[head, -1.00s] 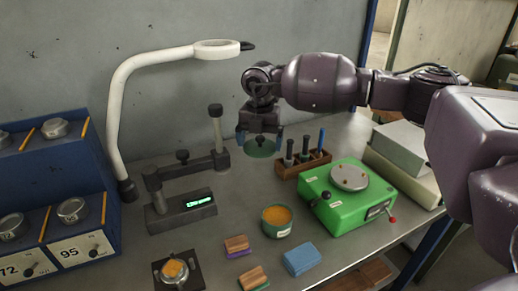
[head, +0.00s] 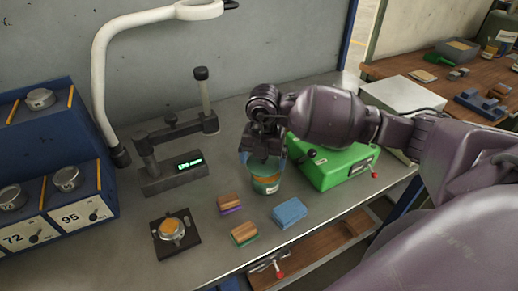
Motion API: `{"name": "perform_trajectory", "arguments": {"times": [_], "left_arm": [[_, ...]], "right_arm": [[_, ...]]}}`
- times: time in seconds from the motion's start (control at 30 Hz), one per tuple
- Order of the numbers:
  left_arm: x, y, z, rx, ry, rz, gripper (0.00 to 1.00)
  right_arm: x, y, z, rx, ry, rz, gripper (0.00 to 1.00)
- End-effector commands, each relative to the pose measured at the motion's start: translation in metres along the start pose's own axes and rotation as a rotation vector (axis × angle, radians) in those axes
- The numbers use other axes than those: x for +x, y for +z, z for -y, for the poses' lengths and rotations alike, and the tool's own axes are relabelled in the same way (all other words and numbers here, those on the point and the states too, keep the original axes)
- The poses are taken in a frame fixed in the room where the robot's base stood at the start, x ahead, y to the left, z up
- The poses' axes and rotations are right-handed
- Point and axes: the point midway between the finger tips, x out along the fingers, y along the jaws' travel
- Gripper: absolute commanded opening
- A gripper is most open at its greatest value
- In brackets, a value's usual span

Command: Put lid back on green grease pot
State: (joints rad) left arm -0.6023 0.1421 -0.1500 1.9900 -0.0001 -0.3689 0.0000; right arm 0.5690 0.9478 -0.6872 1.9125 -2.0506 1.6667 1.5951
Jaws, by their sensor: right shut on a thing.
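The green grease pot (head: 267,187) stands upright on the grey bench, with a little orange grease showing at its top. My right gripper (head: 264,155) is directly above the pot, pointing down, its fingers close to the rim. It is shut on the green lid (head: 262,162), which is mostly hidden by the fingers. The lid is at or just above the pot's mouth; I cannot tell whether it touches the rim. My left gripper is not in view.
A green device (head: 335,168) stands close right of the pot, partly behind my right arm. A blue block (head: 289,212) and two wood-backed brushes (head: 230,203) lie in front. A black gauge stand (head: 175,175) and white lamp arm (head: 105,90) stand left.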

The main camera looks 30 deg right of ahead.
Motion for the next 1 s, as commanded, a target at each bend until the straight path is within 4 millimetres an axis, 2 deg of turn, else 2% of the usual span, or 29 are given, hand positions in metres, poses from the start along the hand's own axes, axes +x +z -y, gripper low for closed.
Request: {"name": "perform_trajectory", "arguments": {"times": [0.2,0.4,0.67,1.0], "left_arm": [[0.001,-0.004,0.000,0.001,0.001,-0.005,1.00],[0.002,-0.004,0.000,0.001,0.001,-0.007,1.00],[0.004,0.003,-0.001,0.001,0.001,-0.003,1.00],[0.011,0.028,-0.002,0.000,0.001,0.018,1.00]], "right_arm": [[-0.025,0.007,0.000,0.042,0.002,0.000,0.71],[-0.028,0.011,0.006,0.081,-0.001,0.000,0.71],[-0.019,0.011,0.006,0.086,-0.001,0.000,0.71],[0.007,0.011,0.006,0.086,-0.002,-0.002,0.71]]}}
